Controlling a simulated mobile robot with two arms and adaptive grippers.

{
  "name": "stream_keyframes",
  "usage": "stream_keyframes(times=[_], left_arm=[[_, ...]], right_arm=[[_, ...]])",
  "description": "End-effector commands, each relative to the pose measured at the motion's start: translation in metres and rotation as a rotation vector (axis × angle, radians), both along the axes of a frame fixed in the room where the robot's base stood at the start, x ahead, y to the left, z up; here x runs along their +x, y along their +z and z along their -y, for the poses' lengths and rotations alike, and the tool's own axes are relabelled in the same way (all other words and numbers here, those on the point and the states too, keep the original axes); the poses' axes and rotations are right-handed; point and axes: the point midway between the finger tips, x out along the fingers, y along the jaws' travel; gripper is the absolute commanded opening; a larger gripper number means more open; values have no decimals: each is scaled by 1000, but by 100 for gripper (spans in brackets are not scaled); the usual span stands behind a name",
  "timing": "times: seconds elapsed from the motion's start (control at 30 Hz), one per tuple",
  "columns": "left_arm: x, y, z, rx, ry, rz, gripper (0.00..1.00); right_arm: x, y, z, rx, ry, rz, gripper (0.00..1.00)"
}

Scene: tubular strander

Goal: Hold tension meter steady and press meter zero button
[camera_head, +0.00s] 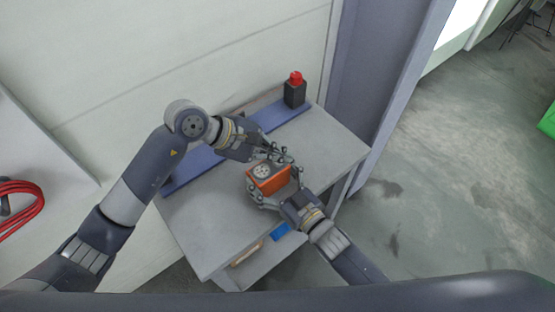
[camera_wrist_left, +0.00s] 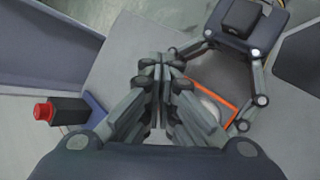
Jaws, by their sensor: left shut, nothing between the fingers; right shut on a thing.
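The tension meter (camera_head: 268,184) is an orange box with a pale round dial on its top, held over the grey table. My right gripper (camera_head: 273,187) is shut on it, with fingers on both sides of the box. My left gripper (camera_head: 282,158) is shut and empty, its fingertips close to the meter's far edge. In the left wrist view, the closed left fingers (camera_wrist_left: 160,75) are beside the meter (camera_wrist_left: 213,103) and hide part of it. I cannot tell whether they touch it. The zero button cannot be made out.
The grey table (camera_head: 325,150) has a blue strip (camera_head: 285,118) along its back. A black box with a red button (camera_head: 295,90) stands at the back right corner. A wall is behind, a purple-grey post to the right. A blue item (camera_head: 280,231) lies below the tabletop.

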Motion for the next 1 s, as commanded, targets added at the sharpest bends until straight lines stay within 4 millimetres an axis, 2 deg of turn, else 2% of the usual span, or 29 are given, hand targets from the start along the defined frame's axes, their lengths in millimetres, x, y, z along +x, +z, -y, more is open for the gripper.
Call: stream_keyframes(times=[1.0], left_arm=[[0, -8, 0, 0, 0, 0, 0]], right_arm=[[0, 0, 0, 1, 0, 1, 46]])
